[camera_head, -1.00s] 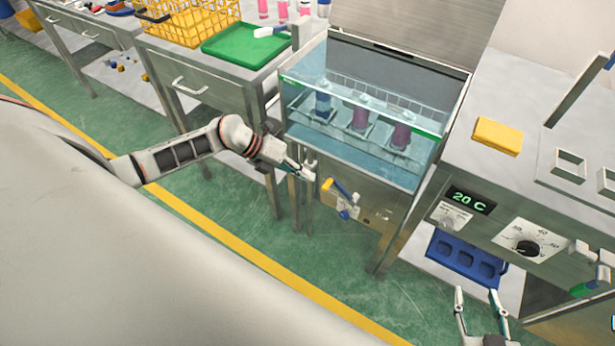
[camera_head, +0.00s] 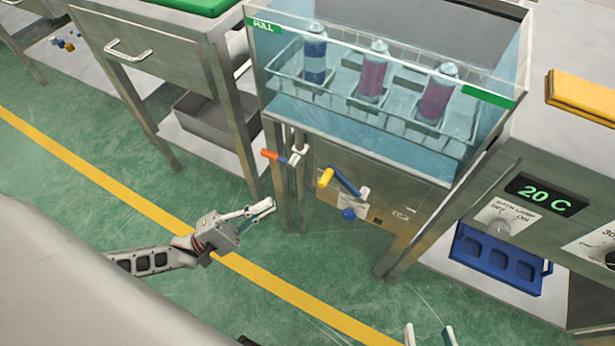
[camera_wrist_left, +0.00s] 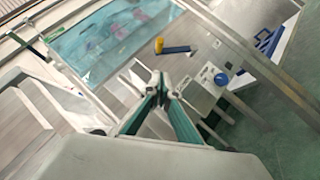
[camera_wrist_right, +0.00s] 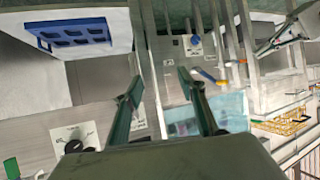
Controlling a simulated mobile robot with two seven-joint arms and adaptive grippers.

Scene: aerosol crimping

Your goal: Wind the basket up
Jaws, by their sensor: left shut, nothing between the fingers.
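The glass water tank (camera_head: 350,135) stands ahead, with a wire basket (camera_head: 340,98) inside it. The basket holds one blue can (camera_head: 315,52) and two pink cans (camera_head: 373,72); their tops stand above the water. On the tank's front is a blue crank arm (camera_head: 343,182) with a yellow knob (camera_head: 326,177). It also shows in the left wrist view (camera_wrist_left: 176,49). An orange-ended handle (camera_head: 270,155) sits left of it. My left gripper (camera_head: 271,205) is shut and empty, below and left of both handles. My right gripper (camera_head: 430,334) is open at the bottom edge.
A blue holder (camera_head: 497,262) sits on the low shelf at right, under a panel reading 20 C (camera_head: 543,194). A yellow block (camera_head: 582,95) lies on the right bench. A drawer table (camera_head: 140,60) stands left of the tank. The floor before the tank is clear.

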